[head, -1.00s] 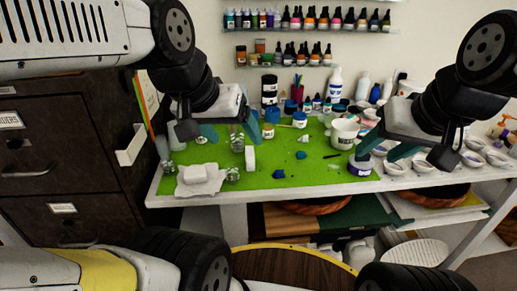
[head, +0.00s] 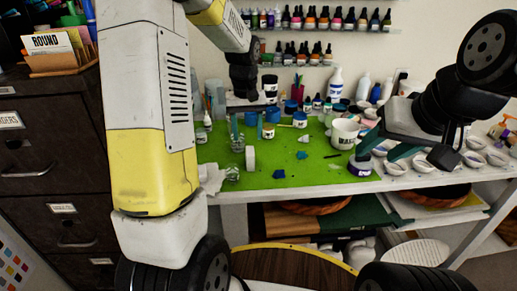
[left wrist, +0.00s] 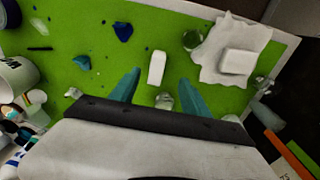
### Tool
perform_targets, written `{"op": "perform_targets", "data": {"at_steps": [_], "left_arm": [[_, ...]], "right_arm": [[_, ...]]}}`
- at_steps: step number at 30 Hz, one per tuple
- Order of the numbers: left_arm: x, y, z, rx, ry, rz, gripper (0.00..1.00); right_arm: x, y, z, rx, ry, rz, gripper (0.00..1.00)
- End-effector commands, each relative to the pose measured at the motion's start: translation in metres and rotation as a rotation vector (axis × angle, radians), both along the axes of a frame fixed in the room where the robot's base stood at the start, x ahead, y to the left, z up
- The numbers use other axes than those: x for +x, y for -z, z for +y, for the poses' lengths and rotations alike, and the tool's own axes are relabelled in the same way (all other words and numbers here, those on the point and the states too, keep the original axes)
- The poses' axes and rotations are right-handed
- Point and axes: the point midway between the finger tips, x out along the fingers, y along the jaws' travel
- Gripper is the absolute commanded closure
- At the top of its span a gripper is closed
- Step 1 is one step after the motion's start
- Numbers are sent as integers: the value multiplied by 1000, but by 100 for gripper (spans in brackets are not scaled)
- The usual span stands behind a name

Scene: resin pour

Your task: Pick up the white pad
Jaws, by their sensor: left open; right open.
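A small white upright piece (head: 250,158), which may be the white pad, stands on the green mat (head: 310,172). In the left wrist view this piece (left wrist: 156,66) lies between and just beyond the fingertips, untouched. A second white block (left wrist: 237,62) lies on a crumpled white cloth (left wrist: 211,45) to the right; I cannot tell which of the two is the pad. In the head view my left arm hides that block and most of the cloth (head: 212,178). My left gripper (head: 247,126) is open and empty above the mat. My right gripper (head: 388,150) is open near the right side.
A small glass jar (left wrist: 164,101) is close to my left fingers; another jar (left wrist: 191,40) stands by the cloth. The front middle of the mat is mostly clear.

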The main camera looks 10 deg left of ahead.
Motion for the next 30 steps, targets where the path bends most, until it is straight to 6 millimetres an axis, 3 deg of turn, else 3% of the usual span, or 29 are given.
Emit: {"op": "perform_targets", "data": {"at_steps": [5,21,30], "left_arm": [[13,24,2,13,-22,38,45],[17,91,-3,14,-23,43,45],[17,101,-3,14,-23,38,45]], "right_arm": [[0,0,0,0,0,0,50],[0,0,0,0,0,0,50],[0,0,0,0,0,0,50]]}}
